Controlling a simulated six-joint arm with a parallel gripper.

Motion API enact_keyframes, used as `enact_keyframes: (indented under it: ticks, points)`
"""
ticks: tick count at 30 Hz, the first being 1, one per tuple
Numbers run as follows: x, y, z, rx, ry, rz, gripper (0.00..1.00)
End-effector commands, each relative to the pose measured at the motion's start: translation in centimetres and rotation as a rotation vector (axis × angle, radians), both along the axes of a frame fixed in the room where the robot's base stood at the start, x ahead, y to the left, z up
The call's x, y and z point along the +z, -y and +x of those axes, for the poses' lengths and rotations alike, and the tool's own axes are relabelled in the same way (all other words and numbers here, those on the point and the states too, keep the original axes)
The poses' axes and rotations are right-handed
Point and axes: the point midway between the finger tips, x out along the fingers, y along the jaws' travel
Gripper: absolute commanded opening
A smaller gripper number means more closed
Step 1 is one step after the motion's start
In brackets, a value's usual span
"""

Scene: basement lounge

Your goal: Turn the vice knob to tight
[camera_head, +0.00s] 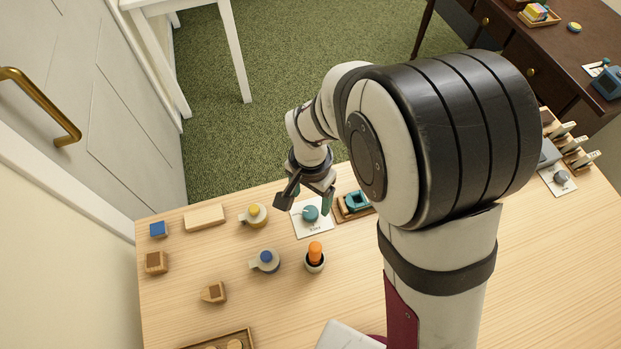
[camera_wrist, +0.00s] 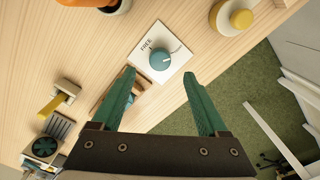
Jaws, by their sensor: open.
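The vice knob (camera_head: 311,213) is a round teal dial on a white plate (camera_head: 299,226) near the table's far edge. In the wrist view the knob (camera_wrist: 160,59) shows a short white mark, and the plate (camera_wrist: 140,55) reads FREE on its left; the word at the other end of the scale is not readable. A small teal vice (camera_head: 356,200) on a wooden base sits just right of the plate, and my left finger partly hides it in the wrist view. My gripper (camera_wrist: 158,74) is open and empty, its dark-teal fingers on either side of the knob's line, apart from it.
An orange-handled object in a dark cup (camera_head: 314,262) stands in front of the plate. A grey knob on another plate (camera_head: 560,177) is at the right. My arm hides mid-table.

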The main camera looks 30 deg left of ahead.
Motion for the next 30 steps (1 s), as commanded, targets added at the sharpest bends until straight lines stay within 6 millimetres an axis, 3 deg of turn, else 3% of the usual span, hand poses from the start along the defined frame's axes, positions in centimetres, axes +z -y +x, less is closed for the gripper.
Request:
enact_keyframes:
  ticks: [3,9,14,26,28,30]
  points:
    - [4.0,-0.1,0.1,0.001,0.005,0.004,0.77]
    - [8.6,0.0,0.0,0.000,0.002,0.002,0.77]
    - [9.9,0.0,0.0,0.000,0.000,0.000,0.77]
    - [10.0,0.2,0.0,-0.002,-0.001,0.000,0.77]
    - [10.9,2.2,0.2,-0.028,-0.005,0.006,0.77]
    - [12.7,6.8,-0.1,-0.087,-0.016,0.023,0.77]
